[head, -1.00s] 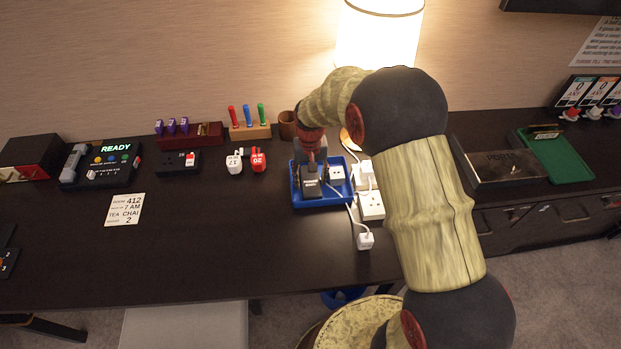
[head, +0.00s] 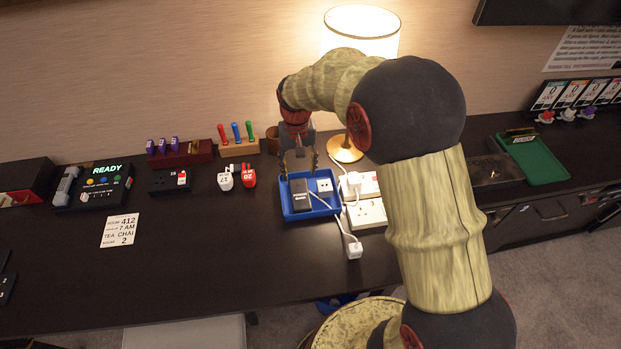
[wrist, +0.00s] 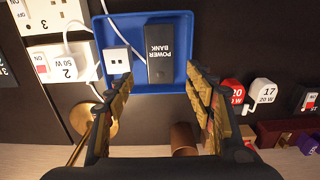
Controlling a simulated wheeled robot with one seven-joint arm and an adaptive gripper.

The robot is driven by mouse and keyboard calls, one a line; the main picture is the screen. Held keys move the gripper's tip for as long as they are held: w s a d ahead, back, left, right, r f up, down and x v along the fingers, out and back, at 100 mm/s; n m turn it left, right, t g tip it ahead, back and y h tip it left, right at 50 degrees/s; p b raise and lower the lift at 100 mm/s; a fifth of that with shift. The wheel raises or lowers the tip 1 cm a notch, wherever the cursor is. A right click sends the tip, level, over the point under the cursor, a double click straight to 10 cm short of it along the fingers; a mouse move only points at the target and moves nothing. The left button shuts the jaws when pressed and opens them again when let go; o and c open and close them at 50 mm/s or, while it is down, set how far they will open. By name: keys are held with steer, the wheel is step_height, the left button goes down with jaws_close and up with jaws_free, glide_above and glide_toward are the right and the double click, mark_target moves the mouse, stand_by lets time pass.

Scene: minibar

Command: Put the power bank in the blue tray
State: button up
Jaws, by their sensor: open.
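The black power bank (head: 300,194) lies in the blue tray (head: 312,215), on the tray's left side in the head view. In the wrist view the power bank (wrist: 160,66), with its label readable, rests inside the blue tray (wrist: 182,20). A white USB charger (head: 324,187) lies beside it in the tray, and also shows in the wrist view (wrist: 117,61). My gripper (head: 298,168) is open and empty above the tray's back edge, apart from the power bank. Its two fingers are spread in the wrist view (wrist: 155,100).
A white power strip (head: 368,212) and a white plug with cable (head: 354,250) are right of the tray. A lit lamp (head: 346,150) stands behind. White and red plugs (head: 249,178) sit to the left.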

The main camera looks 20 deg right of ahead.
steer(key=s+r+n+t, duration=0.1)
steer(key=s+r+t, duration=0.1)
steer(key=s+r, duration=0.55)
steer(key=s+r+t, duration=0.1)
steer(key=s+r, duration=0.4)
steer(key=r, duration=0.5)
steer(key=s+r+n+t, duration=0.1)
steer(key=s+r+t, duration=0.1)
steer(key=s, duration=1.2)
steer(key=shift+s+r+t, duration=0.3)
steer(key=shift+s+r, duration=0.1)
steer(key=shift+r, duration=0.1)
